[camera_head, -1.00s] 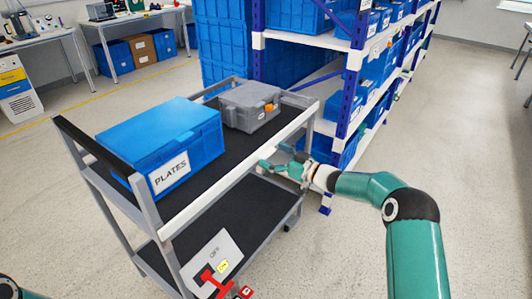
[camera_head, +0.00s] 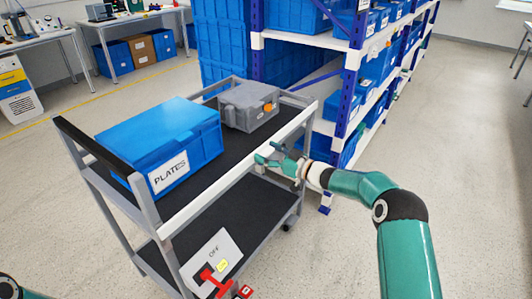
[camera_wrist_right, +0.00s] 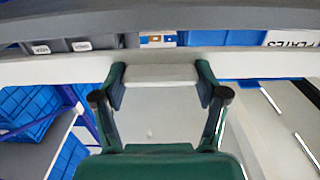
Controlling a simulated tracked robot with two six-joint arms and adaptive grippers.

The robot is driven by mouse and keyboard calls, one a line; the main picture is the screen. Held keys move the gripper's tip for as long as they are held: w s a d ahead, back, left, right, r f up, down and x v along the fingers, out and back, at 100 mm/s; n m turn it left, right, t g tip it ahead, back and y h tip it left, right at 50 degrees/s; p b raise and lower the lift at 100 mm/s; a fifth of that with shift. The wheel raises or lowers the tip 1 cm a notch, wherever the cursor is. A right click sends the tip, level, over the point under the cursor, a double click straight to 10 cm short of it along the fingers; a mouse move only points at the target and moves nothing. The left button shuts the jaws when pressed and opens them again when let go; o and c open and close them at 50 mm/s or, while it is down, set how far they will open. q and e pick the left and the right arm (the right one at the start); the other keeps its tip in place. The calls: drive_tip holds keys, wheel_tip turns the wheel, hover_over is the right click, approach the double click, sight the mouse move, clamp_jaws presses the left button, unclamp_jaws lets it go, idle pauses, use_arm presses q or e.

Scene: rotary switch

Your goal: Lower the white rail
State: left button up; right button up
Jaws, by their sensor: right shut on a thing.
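The white rail (camera_head: 205,195) runs along the near top edge of the grey cart, beside its upper shelf. It also crosses the right wrist view from side to side (camera_wrist_right: 50,70). My right gripper (camera_head: 266,156) is at the rail's right half, shut on it. In the right wrist view the fingers (camera_wrist_right: 160,75) stand either side of a pale section at the rail, which partly hides their tips. Of my left arm only a small part shows at the lower left corner; its gripper is out of view.
A blue PLATES box (camera_head: 165,145) and a grey case (camera_head: 249,106) stand on the cart's upper shelf. A panel marked OFF with a red handle (camera_head: 213,281) is at the cart's lower front. Blue shelving (camera_head: 345,105) stands close behind the gripper. Floor at right is clear.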

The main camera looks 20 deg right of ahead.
drive_tip(key=shift+a+r, duration=0.2)
drive_tip(key=shift+c, duration=0.7)
wheel_tip(320, 180, down, 6)
drive_tip(key=b, duration=0.4)
drive_tip(key=o, duration=1.4)
drive_tip(key=shift+a, duration=0.1)
drive_tip(key=shift+o, duration=1.4)
drive_tip(key=shift+w+f, duration=0.25)
drive_tip(key=shift+s+r, duration=0.1)
